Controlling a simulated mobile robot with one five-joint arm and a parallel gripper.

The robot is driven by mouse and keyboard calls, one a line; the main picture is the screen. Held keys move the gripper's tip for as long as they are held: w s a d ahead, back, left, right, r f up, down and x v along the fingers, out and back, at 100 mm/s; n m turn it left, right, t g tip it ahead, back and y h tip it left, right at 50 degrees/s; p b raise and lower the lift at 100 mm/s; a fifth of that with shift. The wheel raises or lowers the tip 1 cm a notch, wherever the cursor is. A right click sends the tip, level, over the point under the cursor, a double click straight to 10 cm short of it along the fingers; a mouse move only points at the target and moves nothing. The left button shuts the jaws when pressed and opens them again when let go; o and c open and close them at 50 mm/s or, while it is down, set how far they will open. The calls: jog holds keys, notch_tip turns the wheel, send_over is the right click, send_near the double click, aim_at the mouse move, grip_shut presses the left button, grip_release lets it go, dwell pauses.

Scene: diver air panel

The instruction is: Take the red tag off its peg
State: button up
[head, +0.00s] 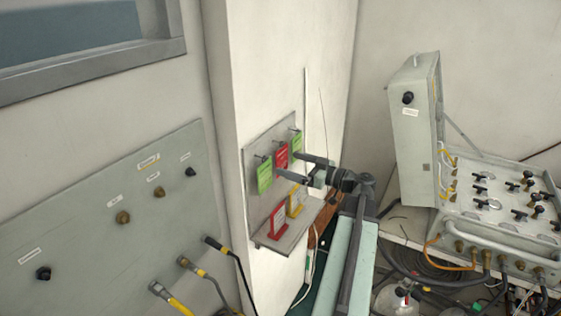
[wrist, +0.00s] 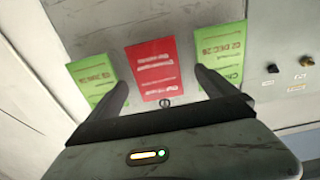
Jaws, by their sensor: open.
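The red tag (head: 282,157) hangs on the grey tag board, between a green tag (head: 264,175) on its left and another green tag (head: 295,143) on its right. In the wrist view the red tag (wrist: 153,68) lies between my two fingers, with a small dark ring just below it. My gripper (head: 288,164) is open in front of the board; it also shows in the wrist view (wrist: 161,78). One finger is at each side of the red tag, with a gap visible. Whether a finger touches a green tag, I cannot tell. The red tag's peg is not clear.
A wall panel with knobs (head: 110,215) is at left. A grey control case (head: 415,140) and coiled hoses are at right.

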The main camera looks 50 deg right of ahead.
aim_at(282, 157)
jog(key=x, duration=0.4)
jog(key=shift+w+d+r, duration=0.1)
jog(key=shift+w+d, duration=0.05)
jog(key=shift+w, duration=0.15)
jog(key=shift+s, duration=0.1)
jog(key=c, duration=1.4)
jog(key=shift+r+p, duration=0.45)
jog(key=shift+p, duration=0.15)
jog(key=v, duration=1.8)
jog(key=shift+f, duration=0.2)
